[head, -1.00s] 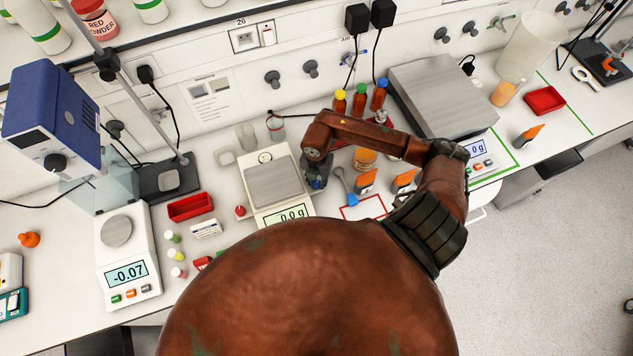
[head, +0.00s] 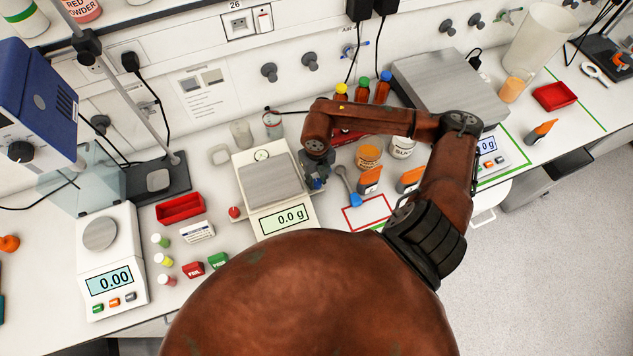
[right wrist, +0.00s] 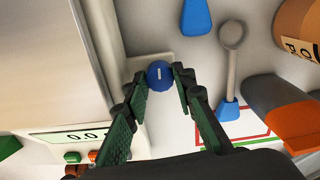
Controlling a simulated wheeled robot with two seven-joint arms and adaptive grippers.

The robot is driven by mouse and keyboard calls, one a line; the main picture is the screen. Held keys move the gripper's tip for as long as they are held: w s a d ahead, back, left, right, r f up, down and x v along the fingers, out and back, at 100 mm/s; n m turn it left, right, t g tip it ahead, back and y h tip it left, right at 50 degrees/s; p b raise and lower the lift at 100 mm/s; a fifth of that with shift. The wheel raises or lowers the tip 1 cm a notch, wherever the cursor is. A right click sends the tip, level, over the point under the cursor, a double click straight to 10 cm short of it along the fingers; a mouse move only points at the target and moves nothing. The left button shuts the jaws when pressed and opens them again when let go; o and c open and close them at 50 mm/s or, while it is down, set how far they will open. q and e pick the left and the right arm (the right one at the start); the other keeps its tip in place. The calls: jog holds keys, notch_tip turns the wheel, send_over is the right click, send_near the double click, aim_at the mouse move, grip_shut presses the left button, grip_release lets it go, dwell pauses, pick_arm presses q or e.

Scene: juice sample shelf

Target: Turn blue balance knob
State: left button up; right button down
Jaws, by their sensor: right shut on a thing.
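The blue balance knob (right wrist: 159,75) is a small round knob with a pale mark on its face. It sits on the right side of the middle balance (head: 297,211), which reads 0.0 g. My right gripper (right wrist: 158,78) is shut on the knob, with one green-padded fingertip on each side of it. In the head view, my right gripper (head: 318,183) points down at the balance's right edge and mostly hides the knob. A red knob (head: 234,212) shows on the balance's left side. My left gripper is not in view.
A second balance (head: 110,258), reading 0.00, stands left. A red tray (head: 181,209) and several small vials lie between. Brown bottles (head: 362,92) stand behind.

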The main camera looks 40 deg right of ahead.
aim_at(318, 182)
jog(key=shift+n+b, duration=0.3)
jog(key=shift+n, duration=0.1)
jog(key=c, duration=1.6)
grip_release()
jog(key=shift+r, duration=4)
jog(key=shift+s, duration=0.1)
